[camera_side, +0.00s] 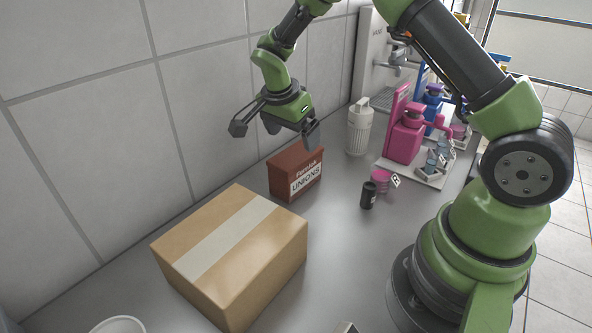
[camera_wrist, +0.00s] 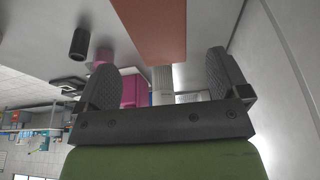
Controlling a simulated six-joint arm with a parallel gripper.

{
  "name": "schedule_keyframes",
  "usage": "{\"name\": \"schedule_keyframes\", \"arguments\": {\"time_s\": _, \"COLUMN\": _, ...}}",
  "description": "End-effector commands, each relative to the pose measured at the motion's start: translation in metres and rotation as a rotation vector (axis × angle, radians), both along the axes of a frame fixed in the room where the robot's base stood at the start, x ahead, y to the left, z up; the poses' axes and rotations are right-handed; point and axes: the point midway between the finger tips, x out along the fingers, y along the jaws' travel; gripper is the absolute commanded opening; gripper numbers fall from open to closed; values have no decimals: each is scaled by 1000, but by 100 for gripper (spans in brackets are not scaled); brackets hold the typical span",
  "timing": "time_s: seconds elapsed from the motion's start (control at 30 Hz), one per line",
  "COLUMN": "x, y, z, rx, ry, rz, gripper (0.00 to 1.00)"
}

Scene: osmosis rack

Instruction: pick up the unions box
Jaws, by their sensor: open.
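The unions box (camera_side: 295,173) is a small red-brown box with a white "UNIONS" label. It stands on the grey counter, behind the large cardboard box in the side view. My gripper (camera_side: 273,130) is open and empty, above the unions box and apart from it. In the wrist view, a red-brown face of the unions box (camera_wrist: 152,30) shows at the top, beyond the gap between the two dark finger pads of my gripper (camera_wrist: 163,82). The rest of the box is cut off by that view's edge.
A large taped cardboard box (camera_side: 232,250) stands close by in front. A small black canister (camera_side: 368,195), a pink item (camera_side: 381,180), a white ribbed jar (camera_side: 358,130) and a pink device (camera_side: 404,135) stand to the right. A tiled wall (camera_side: 90,130) runs along the left.

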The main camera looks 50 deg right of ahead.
Motion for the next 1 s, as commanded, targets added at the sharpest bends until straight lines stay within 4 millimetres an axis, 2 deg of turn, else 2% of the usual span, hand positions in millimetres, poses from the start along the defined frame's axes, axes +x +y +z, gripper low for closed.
{"name": "schedule_keyframes", "arguments": {"time_s": 0.1, "x": -1, "y": -5, "z": -18, "rx": 1, "ry": 5, "rz": -1, "gripper": 94}}
{"name": "schedule_keyframes", "arguments": {"time_s": 0.3, "x": -1, "y": -9, "z": -33, "rx": 1, "ry": 2, "rz": 1, "gripper": 94}}
{"name": "schedule_keyframes", "arguments": {"time_s": 0.6, "x": -1, "y": -16, "z": -75, "rx": 3, "ry": 2, "rz": 3, "gripper": 94}}
{"name": "schedule_keyframes", "arguments": {"time_s": 1.0, "x": -1, "y": -17, "z": -79, "rx": 4, "ry": 0, "rz": 2, "gripper": 94}}
